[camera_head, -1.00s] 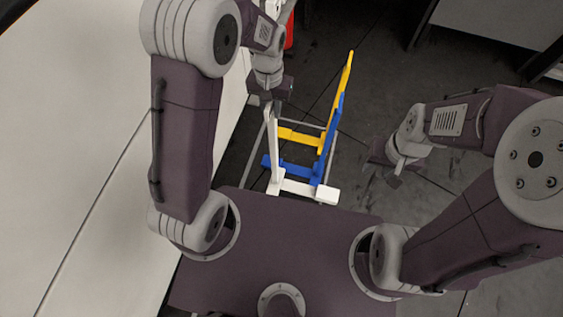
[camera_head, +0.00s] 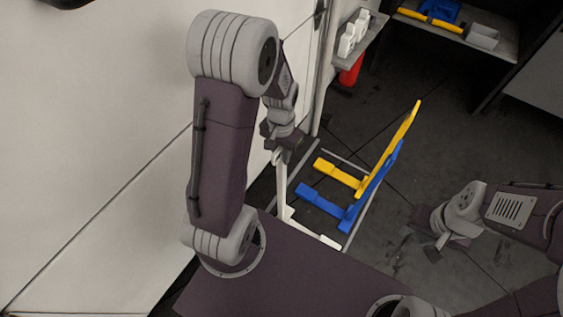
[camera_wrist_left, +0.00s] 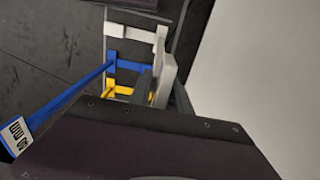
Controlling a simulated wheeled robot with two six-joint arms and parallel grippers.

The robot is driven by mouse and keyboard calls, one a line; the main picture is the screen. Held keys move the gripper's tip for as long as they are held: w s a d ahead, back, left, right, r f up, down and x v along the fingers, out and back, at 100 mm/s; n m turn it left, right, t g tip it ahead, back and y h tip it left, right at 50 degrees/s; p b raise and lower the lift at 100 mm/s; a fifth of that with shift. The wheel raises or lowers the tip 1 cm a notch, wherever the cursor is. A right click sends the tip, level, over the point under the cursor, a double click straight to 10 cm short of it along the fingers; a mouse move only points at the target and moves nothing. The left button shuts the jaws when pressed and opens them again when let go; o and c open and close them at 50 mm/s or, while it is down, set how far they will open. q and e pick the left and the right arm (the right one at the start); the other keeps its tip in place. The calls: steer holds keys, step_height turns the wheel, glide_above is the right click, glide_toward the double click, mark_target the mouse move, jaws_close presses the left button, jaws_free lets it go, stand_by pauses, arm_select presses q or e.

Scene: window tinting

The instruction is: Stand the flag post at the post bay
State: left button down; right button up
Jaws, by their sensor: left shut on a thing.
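My left gripper (camera_head: 279,150) is shut on the upper end of a white post (camera_head: 280,180). The post has a flat white foot (camera_head: 318,237) at its lower end. The white post also shows in the left wrist view (camera_wrist_left: 161,62), partly behind my arm. A blue post (camera_head: 375,182) and a yellow post (camera_head: 402,135) stand to its right, apart from it. I cannot tell whether the white foot touches the floor. My right gripper (camera_head: 436,242) is low at the right, away from the posts; its jaws are unclear.
A thin grey frame (camera_head: 346,160) lies around the posts' feet. A pale wall (camera_head: 110,150) runs along the left. A shelf (camera_head: 372,32) with white bottles and a red cylinder (camera_head: 351,72) stand behind. A bench (camera_head: 480,35) is at the back right. Dark floor is clear between.

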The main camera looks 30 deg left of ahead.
arm_select(q)
step_height(320, 180, down, 4)
steer(key=shift+f+b, duration=0.1)
steer(key=shift+b, duration=0.95)
steer(key=c, duration=1.2)
jaws_free()
step_height(320, 180, up, 12)
steer(key=p, duration=0.5)
steer(key=shift+r, duration=0.2)
steer(key=s+d+f+n+t, duration=0.1)
steer(key=s+d, duration=0.4)
steer(key=s, duration=0.2)
